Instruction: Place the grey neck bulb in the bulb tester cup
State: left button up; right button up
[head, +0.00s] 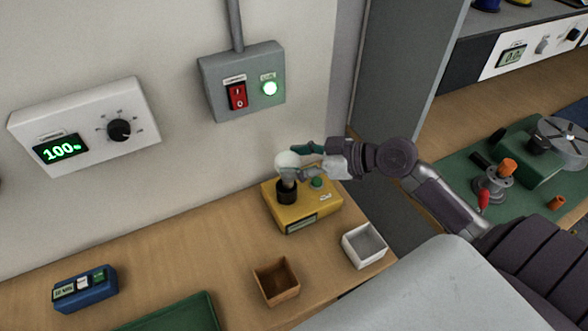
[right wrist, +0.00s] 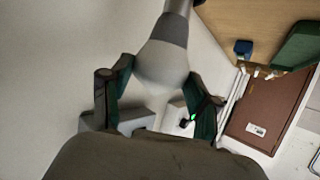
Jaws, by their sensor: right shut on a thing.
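The bulb (head: 288,159) is white with a grey neck, and the neck points down at the black cup (head: 287,194) of the yellow bulb tester (head: 312,210). I cannot tell whether the neck's end is inside the cup or just above it. My right gripper (head: 300,160) is shut on the white glass of the bulb from the right. In the right wrist view the bulb (right wrist: 162,66) sits between the two green-padded fingers (right wrist: 160,95), with its grey neck pointing away from the palm. My left gripper is not in view.
A white open box (head: 364,246) and a brown open box (head: 277,281) stand in front of the tester. A blue meter (head: 85,289) and a green mat (head: 178,314) lie further left. A grey switch box (head: 242,82) and a white dial panel (head: 85,125) are on the wall behind.

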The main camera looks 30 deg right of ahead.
jog(key=shift+w+a+f, duration=0.15)
jog(key=shift+a+f, duration=0.05)
notch_tip(320, 180, down, 3)
jog(key=shift+f, duration=0.1)
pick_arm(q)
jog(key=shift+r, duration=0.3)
pick_arm(e)
jog(key=shift+f, duration=0.35)
jog(key=shift+f, duration=0.15)
jog(key=o, duration=1.2)
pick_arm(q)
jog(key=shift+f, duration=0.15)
